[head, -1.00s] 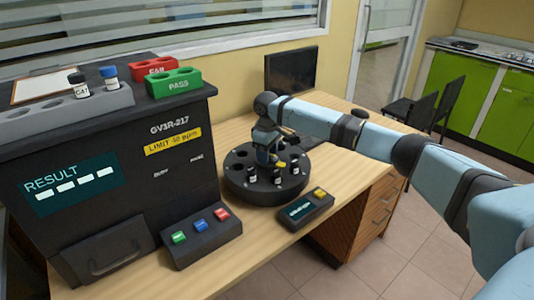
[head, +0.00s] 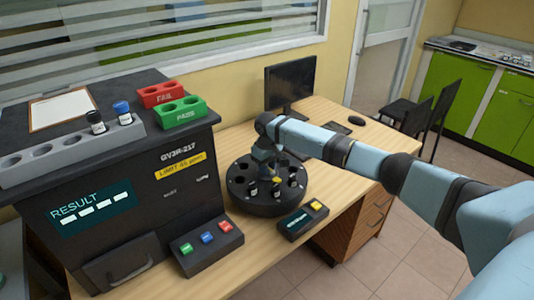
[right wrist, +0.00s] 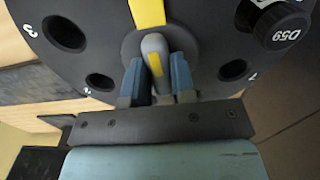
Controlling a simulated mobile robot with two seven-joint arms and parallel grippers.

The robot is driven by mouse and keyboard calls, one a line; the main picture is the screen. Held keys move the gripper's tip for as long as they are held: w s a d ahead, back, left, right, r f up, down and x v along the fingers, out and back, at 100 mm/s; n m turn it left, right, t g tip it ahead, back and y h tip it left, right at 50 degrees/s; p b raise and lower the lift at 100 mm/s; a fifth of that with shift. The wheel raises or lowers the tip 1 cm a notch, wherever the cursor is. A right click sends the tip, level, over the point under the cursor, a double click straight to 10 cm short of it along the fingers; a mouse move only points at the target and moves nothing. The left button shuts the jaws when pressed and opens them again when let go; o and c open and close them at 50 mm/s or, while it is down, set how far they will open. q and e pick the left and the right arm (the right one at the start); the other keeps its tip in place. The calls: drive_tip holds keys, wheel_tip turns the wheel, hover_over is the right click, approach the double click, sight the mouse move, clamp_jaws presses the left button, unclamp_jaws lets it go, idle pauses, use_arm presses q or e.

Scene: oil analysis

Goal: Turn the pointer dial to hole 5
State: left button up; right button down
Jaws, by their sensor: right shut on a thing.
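The dial is a round black carousel (head: 262,207) on the wooden desk, with holes around its top and several dark vials in some of them. My right gripper (head: 265,160) reaches down over its middle. In the right wrist view my right gripper (right wrist: 156,80) is shut on the grey centre knob (right wrist: 155,55), which has a yellow stripe. A yellow pointer strip (right wrist: 147,12) runs from the hub to the top edge of that view. Holes marked 3 (right wrist: 64,33), 2 (right wrist: 100,82) and 1 (right wrist: 232,70) look empty. The number 5 is not readable. My left gripper is out of view.
A small control box with a yellow button (head: 303,220) sits in front of the carousel. The large dark analyser (head: 140,190) stands left, with a button box (head: 207,246) before it. A monitor (head: 290,82) stands behind. A vial marked D59 (right wrist: 283,25) is at the wrist view's upper right.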

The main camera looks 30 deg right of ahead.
drive_tip(key=shift+r+m+p, duration=0.4)
drive_tip(key=shift+r+p, duration=0.1)
drive_tip(key=shift+p, duration=0.25)
drive_tip(key=m+p, duration=0.2)
drive_tip(key=p, duration=0.1)
drive_tip(key=shift+f, duration=0.2)
drive_tip(key=shift+f+m+p, duration=0.15)
drive_tip(key=shift+m+p, duration=0.65)
drive_tip(key=shift+p, duration=0.4)
use_arm(q)
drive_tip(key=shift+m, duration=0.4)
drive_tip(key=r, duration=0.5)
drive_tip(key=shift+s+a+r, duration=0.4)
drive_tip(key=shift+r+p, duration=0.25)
drive_tip(key=shift+p, duration=0.05)
use_arm(e)
drive_tip(key=shift+f+m, duration=0.1)
drive_tip(key=shift+m, duration=0.2)
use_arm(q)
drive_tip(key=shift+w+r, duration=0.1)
use_arm(e)
drive_tip(key=c, duration=1)
unclamp_jaws()
drive_tip(key=shift+o, duration=0.2)
wheel_tip(320, 180, up, 14)
drive_tip(key=shift+f, duration=0.2)
